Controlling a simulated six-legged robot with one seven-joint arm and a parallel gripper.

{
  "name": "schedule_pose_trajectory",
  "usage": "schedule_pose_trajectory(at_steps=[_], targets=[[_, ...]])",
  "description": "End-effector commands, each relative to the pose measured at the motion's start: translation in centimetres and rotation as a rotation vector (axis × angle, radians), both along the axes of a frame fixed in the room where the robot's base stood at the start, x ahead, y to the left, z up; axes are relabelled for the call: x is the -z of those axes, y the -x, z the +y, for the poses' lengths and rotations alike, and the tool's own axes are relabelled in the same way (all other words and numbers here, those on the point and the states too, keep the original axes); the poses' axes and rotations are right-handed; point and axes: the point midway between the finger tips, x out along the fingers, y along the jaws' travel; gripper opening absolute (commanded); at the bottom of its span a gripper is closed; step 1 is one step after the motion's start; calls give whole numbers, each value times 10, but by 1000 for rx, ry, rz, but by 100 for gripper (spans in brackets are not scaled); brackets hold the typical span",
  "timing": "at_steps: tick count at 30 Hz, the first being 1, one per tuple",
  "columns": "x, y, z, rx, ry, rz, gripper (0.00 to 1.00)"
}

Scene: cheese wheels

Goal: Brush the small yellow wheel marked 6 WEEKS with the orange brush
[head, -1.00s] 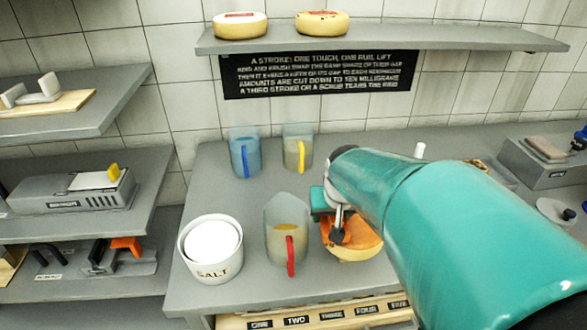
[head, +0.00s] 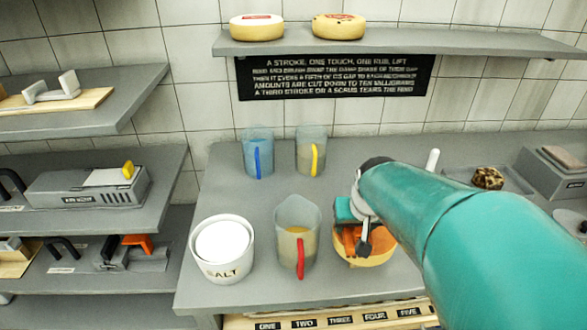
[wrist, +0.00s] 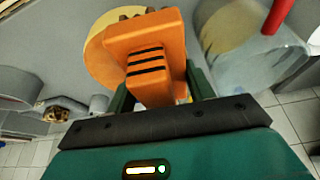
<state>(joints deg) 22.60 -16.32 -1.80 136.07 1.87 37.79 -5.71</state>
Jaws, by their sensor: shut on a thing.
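My gripper (head: 352,222) is shut on the orange brush (wrist: 150,55), whose block with dark stripes fills the upper middle of the wrist view. In the head view the orange brush (head: 350,240) is partly hidden by my gripper. It is over a round yellow thing (head: 372,256) on the counter, whose pale yellow edge also shows behind the brush in the wrist view (wrist: 98,58). I cannot tell whether this is a wheel or a bowl, or whether the bristles touch it. No 6 WEEKS mark is readable. Two yellow wheels, left (head: 256,28) and right (head: 338,28), sit on the wall shelf.
A jug with a red handle (head: 297,232) stands close left of the brush, beside a white salt crock (head: 221,250). Jugs with blue (head: 257,150) and yellow (head: 311,148) handles stand behind. A speckled brown thing (head: 488,178) lies at right.

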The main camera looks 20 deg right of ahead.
Motion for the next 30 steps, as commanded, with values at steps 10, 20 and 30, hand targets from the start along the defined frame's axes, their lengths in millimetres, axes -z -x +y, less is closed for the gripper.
schedule_pose_trajectory(at_steps=[10, 20, 30], targets=[[0, 4, -15, 1, 0, -1, 34], [2, 10, -38, 0, 0, -1, 34], [2, 15, -54, 2, -1, 2, 34]])
